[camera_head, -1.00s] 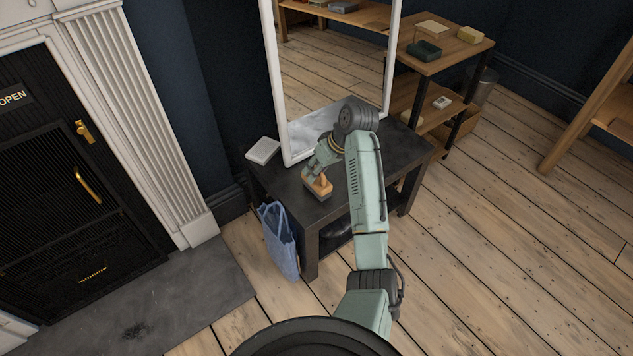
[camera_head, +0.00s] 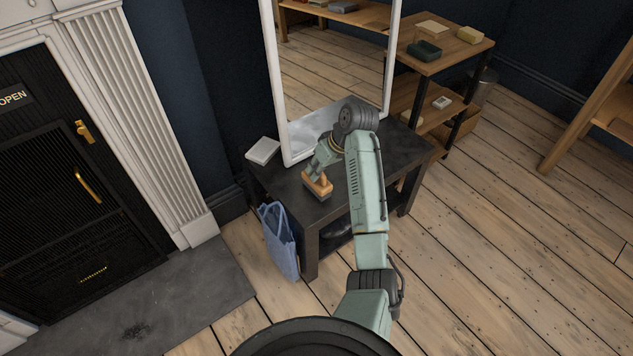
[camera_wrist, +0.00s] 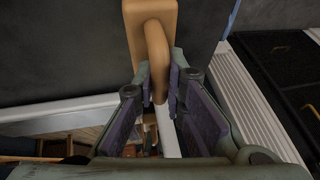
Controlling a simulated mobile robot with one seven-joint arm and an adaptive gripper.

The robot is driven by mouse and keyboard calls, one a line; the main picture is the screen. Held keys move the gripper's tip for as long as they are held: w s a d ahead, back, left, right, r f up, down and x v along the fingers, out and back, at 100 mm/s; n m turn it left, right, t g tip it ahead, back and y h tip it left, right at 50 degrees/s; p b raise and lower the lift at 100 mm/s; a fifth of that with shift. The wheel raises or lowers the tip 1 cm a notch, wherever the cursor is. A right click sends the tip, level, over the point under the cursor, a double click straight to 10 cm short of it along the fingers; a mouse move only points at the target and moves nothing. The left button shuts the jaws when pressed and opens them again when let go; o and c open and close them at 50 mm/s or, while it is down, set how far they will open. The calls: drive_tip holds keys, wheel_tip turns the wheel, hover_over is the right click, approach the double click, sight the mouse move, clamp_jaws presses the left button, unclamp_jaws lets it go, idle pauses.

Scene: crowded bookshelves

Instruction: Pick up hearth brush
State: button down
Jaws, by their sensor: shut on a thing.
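The hearth brush (camera_head: 318,186) has a tan wooden block with a handle and a dark underside. It is at the front of the dark table (camera_head: 350,183), below my gripper (camera_head: 314,172) in the head view. In the wrist view my gripper (camera_wrist: 160,90) is shut on the brush's curved tan handle (camera_wrist: 156,50), with a purple-lined finger on each side. The tan block of the brush (camera_wrist: 148,12) shows at the top of that view. Whether the bristles touch the table is hard to tell.
A white-framed mirror (camera_head: 277,80) stands on the table behind my arm. A white box (camera_head: 263,151) lies at the table's left corner. A blue bag (camera_head: 280,240) hangs at its left side. A wooden shelf unit (camera_head: 455,50) stands behind on the right.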

drive_tip(key=shift+r, duration=0.1)
drive_tip(key=shift+r, duration=0.5)
wheel_tip(320, 180, up, 2)
drive_tip(key=shift+r, duration=0.1)
drive_tip(key=s+d+r+p, duration=0.1)
drive_tip(key=s+p, duration=0.3)
drive_tip(key=s, duration=1.2)
drive_tip(key=shift+d+r, duration=0.35)
drive_tip(key=shift+d, duration=0.05)
drive_tip(key=c, duration=2.2)
unclamp_jaws()
clamp_jaws()
